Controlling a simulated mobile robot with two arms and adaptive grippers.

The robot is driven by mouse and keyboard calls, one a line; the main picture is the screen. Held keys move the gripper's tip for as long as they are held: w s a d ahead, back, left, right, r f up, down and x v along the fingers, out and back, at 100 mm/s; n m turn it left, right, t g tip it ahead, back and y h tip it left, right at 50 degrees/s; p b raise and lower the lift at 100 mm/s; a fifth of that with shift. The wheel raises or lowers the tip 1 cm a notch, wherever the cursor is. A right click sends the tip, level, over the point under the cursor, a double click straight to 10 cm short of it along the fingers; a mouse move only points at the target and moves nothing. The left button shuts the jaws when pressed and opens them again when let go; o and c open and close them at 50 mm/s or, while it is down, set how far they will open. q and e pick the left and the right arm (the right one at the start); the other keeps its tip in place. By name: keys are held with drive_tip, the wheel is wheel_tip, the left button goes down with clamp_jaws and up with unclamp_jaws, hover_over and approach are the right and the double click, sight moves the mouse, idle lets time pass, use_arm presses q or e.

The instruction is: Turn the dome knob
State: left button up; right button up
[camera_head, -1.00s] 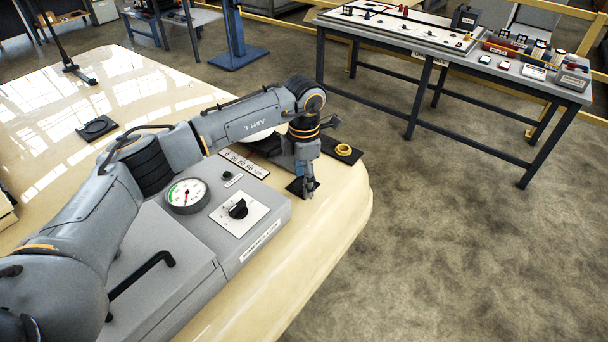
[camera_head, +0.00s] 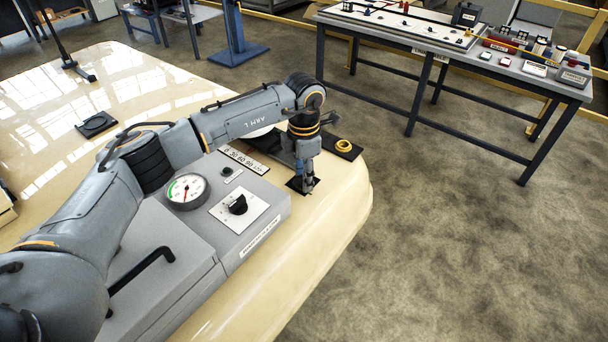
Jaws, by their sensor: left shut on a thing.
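My left gripper (camera_head: 304,187) points straight down at a small black plate (camera_head: 293,185) near the rounded right end of the cream-coloured top. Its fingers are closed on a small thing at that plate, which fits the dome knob. The fingers hide the knob, so its shape and turn angle cannot be seen. My right gripper is not in view.
Left of the gripper is a grey console with a round gauge (camera_head: 187,191), a black pointer knob (camera_head: 238,205) on a white plate and a scale strip (camera_head: 244,160). A laden table (camera_head: 440,50) stands at upper right.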

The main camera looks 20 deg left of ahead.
use_arm(q)
drive_tip(key=n+b, duration=0.2)
drive_tip(key=n, duration=0.2)
drive_tip(key=shift+w+a+n, duration=0.1)
drive_tip(key=shift+n, duration=0.3)
drive_tip(key=n+b, duration=0.1)
drive_tip(key=n, duration=0.2)
drive_tip(key=shift+a+n+b, duration=0.1)
drive_tip(key=shift+n+b, duration=0.2)
drive_tip(key=n, duration=0.2)
drive_tip(key=shift+n+b, duration=0.4)
drive_tip(key=n+b, duration=0.1)
drive_tip(key=n, duration=0.5)
drive_tip(key=shift+a, duration=0.2)
drive_tip(key=n, duration=0.4)
drive_tip(key=shift+a+b, duration=0.1)
drive_tip(key=shift+b, duration=0.2)
drive_tip(key=shift+r+n, duration=0.1)
drive_tip(key=shift+n, duration=0.9)
drive_tip(key=o, duration=1.2)
drive_tip(key=shift+c, duration=0.2)
